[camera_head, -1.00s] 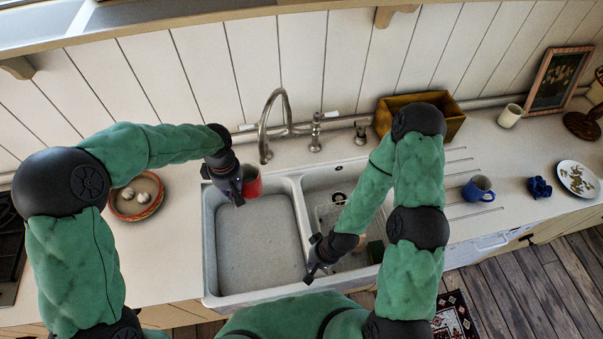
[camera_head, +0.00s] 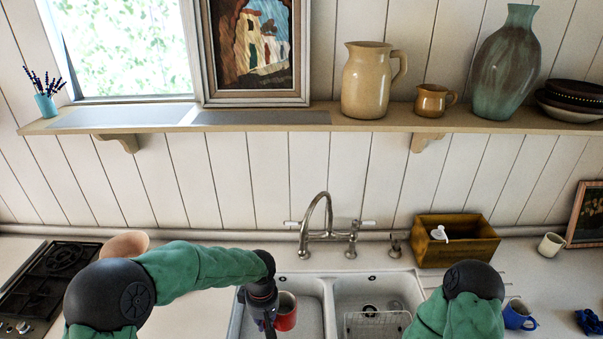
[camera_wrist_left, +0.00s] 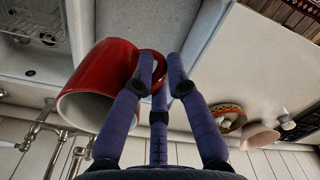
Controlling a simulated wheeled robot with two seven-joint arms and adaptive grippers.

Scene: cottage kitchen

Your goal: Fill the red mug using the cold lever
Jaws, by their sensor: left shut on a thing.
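The red mug (camera_head: 287,311) is at the left basin (camera_head: 314,289) of the double sink, left of the tap (camera_head: 327,213). My left gripper (camera_head: 268,322) is beside its left side; in the left wrist view the fingers (camera_wrist_left: 160,75) are shut on the handle of the mug (camera_wrist_left: 113,58). The mug's inside looks pale and I see no water in it. The tap's spout arches up, with a white-tipped lever on the left (camera_head: 291,223) and one on the right (camera_head: 368,223). No water runs. My right arm shows, but its gripper is out of view.
The right basin (camera_head: 405,284) holds a wire rack (camera_head: 377,324). A wooden box (camera_head: 470,247), a blue mug (camera_head: 518,315) and a cream cup (camera_head: 551,245) stand to the right. A stove (camera_head: 50,280) is at far left. A shelf (camera_head: 385,122) with jugs hangs above the tap.

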